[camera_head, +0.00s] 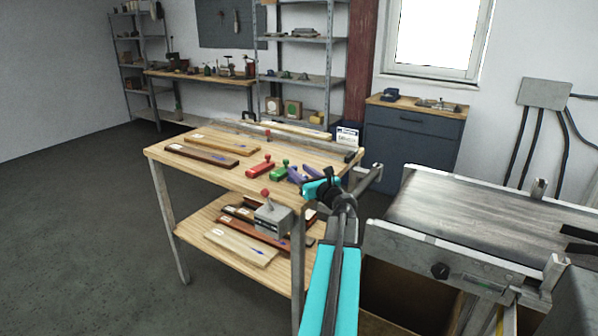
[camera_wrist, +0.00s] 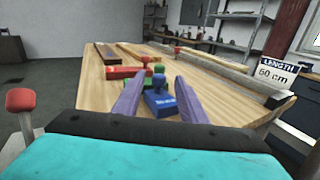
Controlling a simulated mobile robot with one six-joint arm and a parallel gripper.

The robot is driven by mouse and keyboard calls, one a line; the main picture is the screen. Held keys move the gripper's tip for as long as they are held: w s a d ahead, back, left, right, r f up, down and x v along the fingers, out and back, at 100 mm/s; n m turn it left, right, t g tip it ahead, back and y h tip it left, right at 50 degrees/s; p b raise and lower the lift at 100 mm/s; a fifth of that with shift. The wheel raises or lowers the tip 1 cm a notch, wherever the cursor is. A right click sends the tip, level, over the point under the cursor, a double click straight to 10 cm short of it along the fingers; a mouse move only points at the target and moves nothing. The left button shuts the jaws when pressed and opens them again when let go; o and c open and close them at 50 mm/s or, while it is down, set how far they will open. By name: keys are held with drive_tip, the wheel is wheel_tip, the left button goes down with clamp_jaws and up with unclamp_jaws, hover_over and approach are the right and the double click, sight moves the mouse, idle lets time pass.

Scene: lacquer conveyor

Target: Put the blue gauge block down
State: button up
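The blue gauge block (camera_wrist: 160,102), with a round blue knob on top, shows in the wrist view on the wooden table top (camera_wrist: 98,95). It appears between the two purple fingers of my gripper (camera_wrist: 158,82). The fingers stand apart, with strips of table showing between them and the block, so my gripper looks open. In the head view my gripper (camera_head: 301,175) is low over the table's right front corner; the blue block is hard to tell from the purple fingers there.
A red block (camera_head: 261,168) and a green block (camera_head: 280,171) stand left of my gripper. Boards (camera_head: 209,153) lie further left and behind. A long rail (camera_wrist: 235,73) and a length sign (camera_wrist: 273,73) are at the right. A conveyor (camera_head: 480,215) stands right of the table.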

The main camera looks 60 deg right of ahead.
drive_tip(key=v, duration=1)
drive_tip(key=shift+s, duration=0.25)
drive_tip(key=shift+a+r, duration=0.1)
idle(0.5)
